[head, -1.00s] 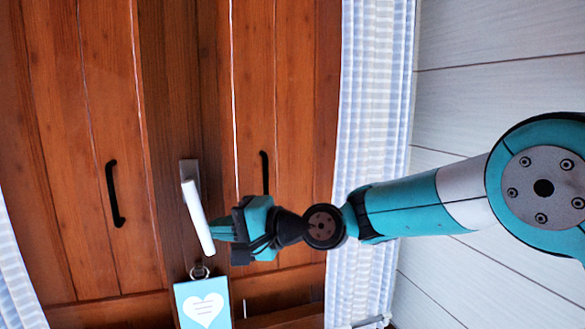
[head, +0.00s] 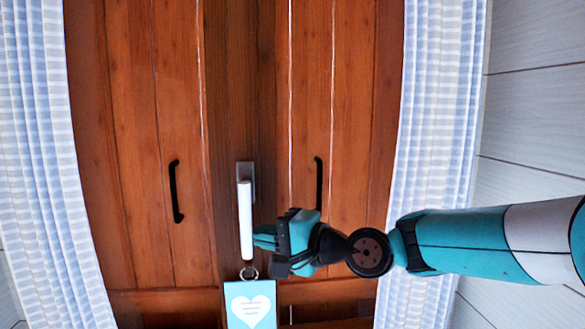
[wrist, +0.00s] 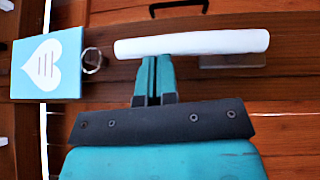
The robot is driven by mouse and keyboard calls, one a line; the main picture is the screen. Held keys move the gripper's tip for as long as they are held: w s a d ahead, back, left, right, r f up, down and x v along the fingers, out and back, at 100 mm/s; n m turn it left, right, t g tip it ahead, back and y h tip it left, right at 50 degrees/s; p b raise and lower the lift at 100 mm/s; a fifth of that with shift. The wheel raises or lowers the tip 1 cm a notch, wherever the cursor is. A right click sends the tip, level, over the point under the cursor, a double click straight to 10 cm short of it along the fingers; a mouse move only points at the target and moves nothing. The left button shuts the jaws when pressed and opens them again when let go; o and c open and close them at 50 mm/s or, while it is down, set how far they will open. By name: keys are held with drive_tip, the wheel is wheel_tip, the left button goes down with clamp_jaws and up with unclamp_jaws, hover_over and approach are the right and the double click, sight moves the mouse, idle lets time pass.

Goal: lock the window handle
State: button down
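The white window handle (head: 245,220) hangs almost straight down from its grey mounting plate (head: 252,175) on the wooden window (head: 232,120). In the wrist view the handle (wrist: 190,43) lies across the top of the picture, with the plate (wrist: 232,61) behind its right part. My gripper (head: 258,236) is at the right side of the handle, near its lower end. In the wrist view my gripper's two fingers (wrist: 157,66) are together with nothing between them. Their tips are at the handle's edge and seem to touch it.
A blue tag with a white heart (head: 250,303) hangs from a ring (head: 249,273) just below the handle. Black pulls (head: 176,192) (head: 319,183) are on both sides. Striped curtains (head: 40,150) (head: 440,110) frame the window. A pale plank wall (head: 530,110) is at right.

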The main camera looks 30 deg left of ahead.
drive_tip(key=w+d+b, duration=0.3)
drive_tip(key=d+b, duration=0.1)
drive_tip(key=d, duration=0.8)
drive_tip(key=shift+w+d, duration=0.15)
drive_tip(key=shift+d, duration=0.25)
drive_tip(key=s+d+f+n+h, duration=0.2)
drive_tip(key=s+d+f+h, duration=0.1)
drive_tip(key=s+d, duration=0.4)
drive_tip(key=s+d+f+n+h, duration=0.2)
drive_tip(key=s+d+h, duration=0.3)
drive_tip(key=d, duration=0.8)
drive_tip(key=s+d+f+n+h, duration=0.2)
drive_tip(key=s+d+f+h, duration=0.2)
drive_tip(key=s+d, duration=0.4)
drive_tip(key=d+h, duration=0.1)
drive_tip(key=d, duration=0.2)
drive_tip(key=shift+s+t, duration=0.3)
